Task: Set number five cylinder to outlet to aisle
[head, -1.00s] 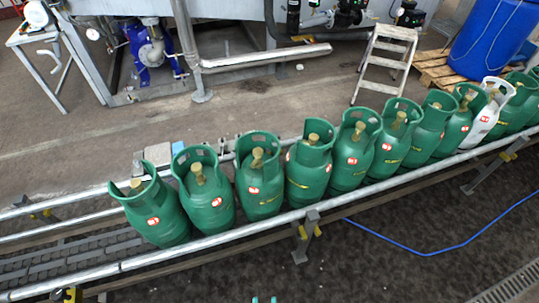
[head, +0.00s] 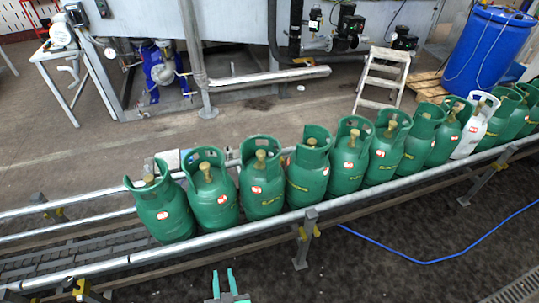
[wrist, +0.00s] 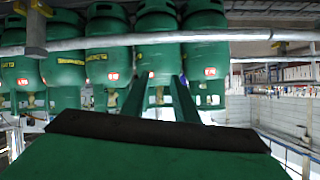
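A row of green gas cylinders stands on the conveyor (head: 100,270), in the head view. No numbers on them are readable. The leftmost cylinder (head: 165,215) is at the row's open left end; counted from there, the fifth cylinder (head: 347,170) is green with a red-and-white label and a brass valve. My gripper (head: 224,274) is open and empty, in front of the conveyor's near rail at the bottom of the head view. In the wrist view, the scene looks upside down; my open gripper (wrist: 160,85) points toward a green cylinder (wrist: 157,60) without visible contact.
A white cylinder (head: 470,128) stands among the green ones at the right. The near rail (head: 260,227) runs between my gripper and the cylinders. A blue hose (head: 400,250) lies on the floor. A step stool (head: 383,78) and a blue barrel (head: 490,50) stand behind.

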